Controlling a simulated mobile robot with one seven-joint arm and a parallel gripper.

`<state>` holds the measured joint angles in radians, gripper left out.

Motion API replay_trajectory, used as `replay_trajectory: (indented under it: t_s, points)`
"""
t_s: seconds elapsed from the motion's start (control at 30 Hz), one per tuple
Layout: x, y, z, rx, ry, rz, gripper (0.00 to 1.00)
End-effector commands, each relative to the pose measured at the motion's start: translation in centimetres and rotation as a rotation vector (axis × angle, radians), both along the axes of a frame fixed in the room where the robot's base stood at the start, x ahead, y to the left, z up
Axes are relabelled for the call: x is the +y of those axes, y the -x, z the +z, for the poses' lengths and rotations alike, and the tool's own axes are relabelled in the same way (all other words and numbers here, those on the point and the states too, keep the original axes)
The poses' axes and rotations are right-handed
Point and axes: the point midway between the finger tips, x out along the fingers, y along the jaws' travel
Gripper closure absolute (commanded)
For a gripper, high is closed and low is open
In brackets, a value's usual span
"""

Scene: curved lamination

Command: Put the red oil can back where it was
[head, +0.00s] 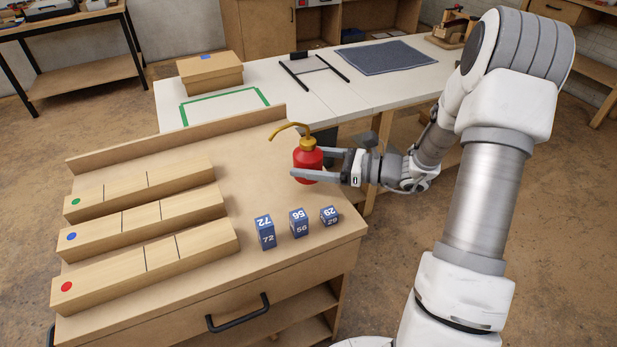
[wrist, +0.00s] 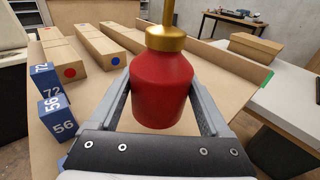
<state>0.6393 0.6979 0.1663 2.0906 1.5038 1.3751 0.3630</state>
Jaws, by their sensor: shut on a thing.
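The red oil can (head: 307,160) has a brass-coloured collar and a thin curved spout that points left in the head view. My gripper (head: 308,165) is shut on its red body, with one finger on each side. The can is upright at the right side of the wooden workbench (head: 185,145); I cannot tell whether its base touches the top. In the wrist view the can (wrist: 162,88) fills the middle, between the fingers of my gripper (wrist: 162,100), and the tip of its spout is cut off.
Blue numbered blocks (head: 299,223) stand near the bench's front right edge. Three long wooden blocks with coloured dots (head: 150,255) lie at left. Behind, a white table (head: 300,100) holds a green-taped outline (head: 222,93), a cardboard box (head: 210,75), a frame and a dark blue cloth (head: 385,56).

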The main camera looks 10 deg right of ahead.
Motion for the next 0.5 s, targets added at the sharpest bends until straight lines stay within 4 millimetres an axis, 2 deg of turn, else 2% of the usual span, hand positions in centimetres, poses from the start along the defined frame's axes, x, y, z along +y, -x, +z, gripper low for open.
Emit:
replay_trajectory:
  t_s: [0.3, 0.5]
  points:
    - [0.0, -0.1, -3.9, 0.000, -0.002, 0.000, 0.77]
    - [0.0, -0.1, -3.9, -0.003, -0.001, 0.000, 0.77]
